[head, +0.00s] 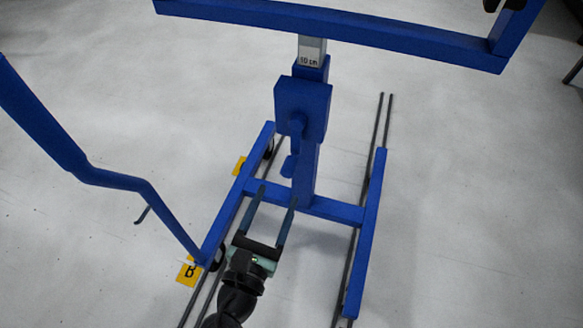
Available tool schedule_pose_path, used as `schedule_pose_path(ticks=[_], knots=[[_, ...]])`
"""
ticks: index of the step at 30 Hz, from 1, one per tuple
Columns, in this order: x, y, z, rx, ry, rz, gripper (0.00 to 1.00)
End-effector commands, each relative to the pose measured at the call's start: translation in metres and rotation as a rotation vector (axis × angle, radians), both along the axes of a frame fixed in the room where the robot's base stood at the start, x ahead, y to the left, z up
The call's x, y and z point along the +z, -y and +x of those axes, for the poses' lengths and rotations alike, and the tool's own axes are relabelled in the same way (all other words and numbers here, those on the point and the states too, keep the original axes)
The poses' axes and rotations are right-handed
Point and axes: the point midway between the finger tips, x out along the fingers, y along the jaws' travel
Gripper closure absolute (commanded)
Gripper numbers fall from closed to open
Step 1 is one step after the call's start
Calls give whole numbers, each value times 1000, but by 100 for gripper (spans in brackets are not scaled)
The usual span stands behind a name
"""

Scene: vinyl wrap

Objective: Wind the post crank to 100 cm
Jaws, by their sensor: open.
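A blue upright post (305,178) stands on a blue wheeled frame. A blue box (303,108) is mounted on the post, with a small blue crank (291,162) hanging on its near side. Above the box, a pale scale (311,52) shows a mark that reads "10 cm". My gripper (277,195) is below and in front of the crank in the picture, its two dark fingers apart and pointing up toward the post. Nothing shows between the fingers. I cannot tell how far the fingertips are from the crank.
A blue beam (340,27) crosses above the post. A bent blue bar (110,178) rises at left. Dark rails (377,135) run along the floor on both sides of the base. Yellow tags (187,272), one marked B, lie by the left side. The pale floor is otherwise clear.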

Motion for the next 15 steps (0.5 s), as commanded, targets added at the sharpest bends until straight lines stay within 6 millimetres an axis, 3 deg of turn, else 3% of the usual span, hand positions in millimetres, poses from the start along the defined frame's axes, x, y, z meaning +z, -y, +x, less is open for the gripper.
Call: schedule_pose_path(ticks=[6, 15], knots=[[-1, 15, 46, -3, 5, 3, 36], [-1, 26, 82, -1, 2, 3, 36]])
